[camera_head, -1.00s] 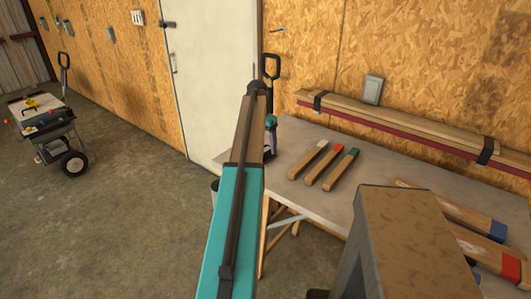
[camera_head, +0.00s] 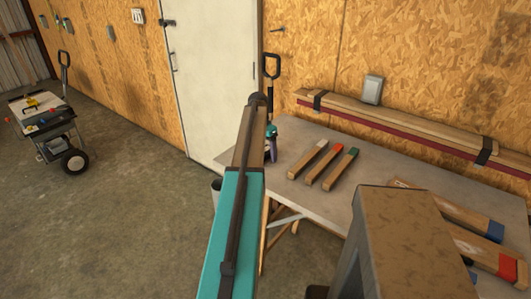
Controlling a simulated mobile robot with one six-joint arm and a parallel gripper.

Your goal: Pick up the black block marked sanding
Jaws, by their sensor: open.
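I cannot make out a black block marked sanding in this view. My teal and wood arm reaches forward over the left end of the grey table (camera_head: 320,205). What looks like my gripper (camera_head: 272,150), a small teal and purple end, shows just right of the arm's far tip, low by the table's left back corner. The arm hides part of it, and its jaws are too small to see clearly. Nothing can be seen held in it.
Paint-tipped wooden sticks, white (camera_head: 308,160), red (camera_head: 325,164) and green (camera_head: 341,168), lie mid-table. Strapped planks (camera_head: 410,125) run along the wall. A cart (camera_head: 45,125) stands far left; floor between is clear.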

